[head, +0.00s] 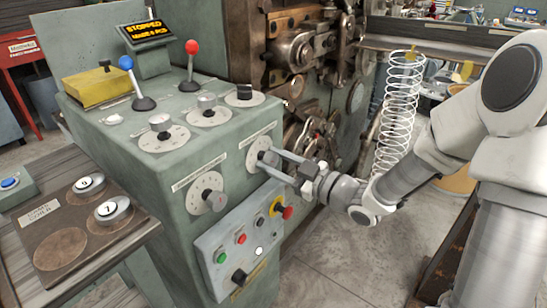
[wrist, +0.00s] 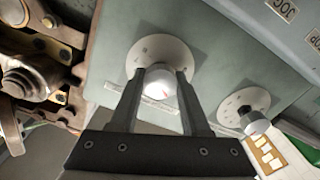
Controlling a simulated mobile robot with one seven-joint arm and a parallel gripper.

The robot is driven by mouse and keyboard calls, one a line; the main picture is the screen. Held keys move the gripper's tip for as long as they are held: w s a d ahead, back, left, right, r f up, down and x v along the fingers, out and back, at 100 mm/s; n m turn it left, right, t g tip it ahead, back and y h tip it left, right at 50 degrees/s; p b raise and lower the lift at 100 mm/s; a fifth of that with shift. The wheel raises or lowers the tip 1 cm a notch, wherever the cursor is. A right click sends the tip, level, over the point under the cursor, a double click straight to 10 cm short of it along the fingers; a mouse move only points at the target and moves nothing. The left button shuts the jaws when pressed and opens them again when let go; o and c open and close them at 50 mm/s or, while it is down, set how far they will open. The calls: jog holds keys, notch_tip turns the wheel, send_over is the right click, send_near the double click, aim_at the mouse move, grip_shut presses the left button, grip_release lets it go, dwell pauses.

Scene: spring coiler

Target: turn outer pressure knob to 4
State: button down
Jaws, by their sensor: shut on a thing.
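A knob (wrist: 163,86) with a pale cap and a small red mark stands on a round white dial (wrist: 147,56). My gripper (wrist: 165,80) has its two fingers on either side of this knob. In the head view, the same dial (head: 257,147) is the right one on the front face of the green cabinet, and my gripper (head: 268,160) reaches it from the right. The fingers partly hide the knob and dial, and the numbers and label are too small to read.
A control box (head: 240,245) with coloured buttons sticks out below the dials. Joysticks (head: 190,70) and several more dials (head: 209,115) are on the cabinet top. Coiling machinery (head: 300,50) stands behind, and a hanging spring (head: 400,110) is near my arm.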

jog(key=m+p, duration=0.6)
jog(key=shift+r, duration=0.2)
jog(key=m+p, duration=0.4)
jog(key=shift+f+m, duration=0.2)
jog(key=shift+m, duration=0.2)
jog(key=shift+p, duration=0.35)
jog(key=shift+c, duration=1.9)
grip_release()
jog(key=shift+d, duration=0.1)
jog(key=p+v, duration=0.1)
jog(key=v, duration=1.6)
jog(key=shift+s+p, duration=0.2)
jog(key=shift+p, duration=0.1)
jog(key=shift+w+d, duration=0.1)
